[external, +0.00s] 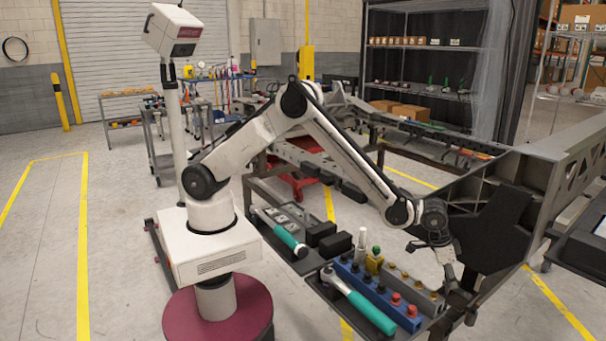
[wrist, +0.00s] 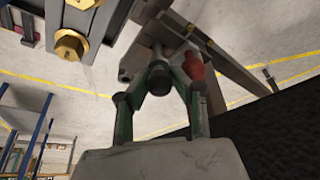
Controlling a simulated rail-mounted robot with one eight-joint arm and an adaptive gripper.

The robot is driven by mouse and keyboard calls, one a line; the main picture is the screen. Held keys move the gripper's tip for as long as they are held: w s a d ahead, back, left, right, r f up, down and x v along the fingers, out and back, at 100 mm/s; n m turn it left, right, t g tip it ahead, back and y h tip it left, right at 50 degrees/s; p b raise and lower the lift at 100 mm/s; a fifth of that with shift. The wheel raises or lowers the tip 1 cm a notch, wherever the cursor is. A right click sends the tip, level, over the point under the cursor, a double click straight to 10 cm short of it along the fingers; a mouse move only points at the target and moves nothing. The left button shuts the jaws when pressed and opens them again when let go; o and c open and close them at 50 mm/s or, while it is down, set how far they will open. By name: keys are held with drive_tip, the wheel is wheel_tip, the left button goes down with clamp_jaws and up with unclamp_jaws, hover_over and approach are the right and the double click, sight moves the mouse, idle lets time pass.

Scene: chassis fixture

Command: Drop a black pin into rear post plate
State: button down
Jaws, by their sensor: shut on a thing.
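My gripper (external: 450,281) is at the right in the external view, between the tool tray and a large black plate (external: 497,229). I cannot tell for sure whether this is the rear post plate. In the wrist view my gripper (wrist: 168,62) has its fingers drawn together around a short black round piece, which looks like the black pin (wrist: 158,79). The pin's lower end and what lies under it are hidden. A red piece (wrist: 194,66) shows beside the right finger; I cannot tell whether it touches it. The pin is too small to make out in the external view.
Brass pins (wrist: 70,44) are close at upper left in the wrist view. The dark chassis frame (external: 548,160) rises at the right.

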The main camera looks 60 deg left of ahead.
drive_tip(key=shift+a+f+b, duration=0.1)
drive_tip(key=shift+f+b, duration=0.75)
drive_tip(key=shift+f, duration=0.25)
drive_tip(key=shift+f, duration=0.35)
